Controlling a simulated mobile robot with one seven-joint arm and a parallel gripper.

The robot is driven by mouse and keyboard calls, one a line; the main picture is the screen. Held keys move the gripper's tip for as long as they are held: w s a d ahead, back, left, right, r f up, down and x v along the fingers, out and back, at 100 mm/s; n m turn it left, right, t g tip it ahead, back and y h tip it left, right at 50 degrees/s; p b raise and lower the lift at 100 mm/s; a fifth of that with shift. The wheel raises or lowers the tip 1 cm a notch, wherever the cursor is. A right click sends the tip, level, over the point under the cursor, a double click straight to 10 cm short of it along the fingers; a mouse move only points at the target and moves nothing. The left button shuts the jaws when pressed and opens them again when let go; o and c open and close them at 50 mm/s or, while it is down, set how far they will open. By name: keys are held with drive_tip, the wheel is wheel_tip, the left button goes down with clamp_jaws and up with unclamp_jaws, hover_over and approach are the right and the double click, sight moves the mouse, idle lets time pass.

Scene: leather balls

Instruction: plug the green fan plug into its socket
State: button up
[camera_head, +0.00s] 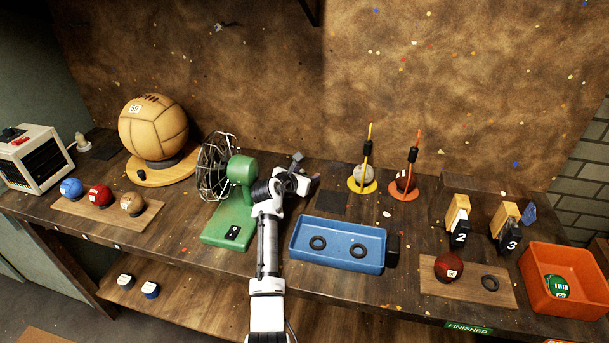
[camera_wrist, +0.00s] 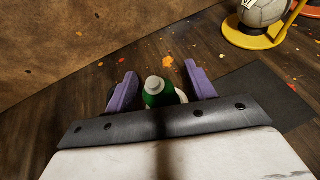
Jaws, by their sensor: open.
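The green fan (camera_head: 240,175) with its dark wire cage stands on a green base left of my arm. In the wrist view, a green piece with a pale grey rounded top (camera_wrist: 157,90), which looks like the fan plug, stands between the two purple fingers. My gripper (camera_wrist: 162,80) is open around it, with a gap visible on the sides; its lower part is hidden by the gripper body. In the head view my gripper (camera_head: 305,170) is at the back of the bench, right of the fan, and hides the plug. I cannot make out a socket.
A blue tray (camera_head: 292,238) with black rings lies right of my forearm. A dark mat (camera_head: 332,203) lies behind it. Yellow (camera_head: 362,187) and orange (camera_head: 404,192) stands are further right. A large ball (camera_head: 153,127) and a heater (camera_head: 35,158) stand at left.

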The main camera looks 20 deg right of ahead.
wheel_tip(320, 180, up, 20)
drive_tip(key=b, duration=0.4)
